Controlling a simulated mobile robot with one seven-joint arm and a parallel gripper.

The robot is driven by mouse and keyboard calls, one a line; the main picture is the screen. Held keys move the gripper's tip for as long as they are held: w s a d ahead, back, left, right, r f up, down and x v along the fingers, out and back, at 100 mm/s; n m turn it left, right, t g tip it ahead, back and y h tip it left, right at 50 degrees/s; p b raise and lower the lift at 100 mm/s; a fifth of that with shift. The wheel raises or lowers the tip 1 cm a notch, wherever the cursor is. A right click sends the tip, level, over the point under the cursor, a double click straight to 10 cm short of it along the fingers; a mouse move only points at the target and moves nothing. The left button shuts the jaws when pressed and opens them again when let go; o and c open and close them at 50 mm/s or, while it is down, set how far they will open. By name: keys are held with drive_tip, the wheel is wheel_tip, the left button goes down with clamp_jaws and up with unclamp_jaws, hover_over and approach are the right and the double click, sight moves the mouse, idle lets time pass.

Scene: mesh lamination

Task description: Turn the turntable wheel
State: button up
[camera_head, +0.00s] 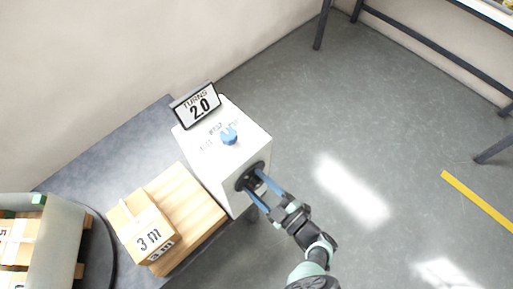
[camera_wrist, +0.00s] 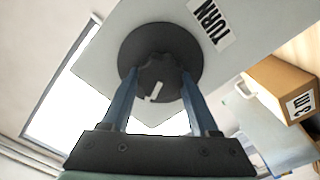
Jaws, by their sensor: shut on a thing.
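The turntable wheel is a dark round disc (camera_head: 243,181) with a lobed knob on the side face of a white box (camera_head: 226,155). In the wrist view the disc (camera_wrist: 152,35) fills the upper middle, and the knob (camera_wrist: 158,80) carries a white mark pointing down and slightly left. My gripper (camera_head: 252,181) has its blue fingers on either side of the knob, shut on it; the fingertips also show in the wrist view (camera_wrist: 158,73). A display (camera_head: 197,106) on the box reads "TURNS 2.0". A blue knob (camera_head: 229,136) sits on the box top.
A carton marked "3 m" (camera_head: 143,228) stands on a wooden block (camera_head: 181,193) left of the box. A dark round turntable (camera_head: 99,255) bears a wrapped load at the lower left. Open grey floor (camera_head: 350,120) lies to the right.

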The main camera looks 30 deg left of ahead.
idle(0.4)
drive_tip(key=o, duration=1.4)
drive_tip(key=shift+d, duration=0.1)
drive_tip(key=v, duration=1.2)
drive_tip(key=shift+s+d+b, duration=0.15)
drive_tip(key=shift+d+b, duration=0.2)
drive_tip(key=shift+b, duration=0.05)
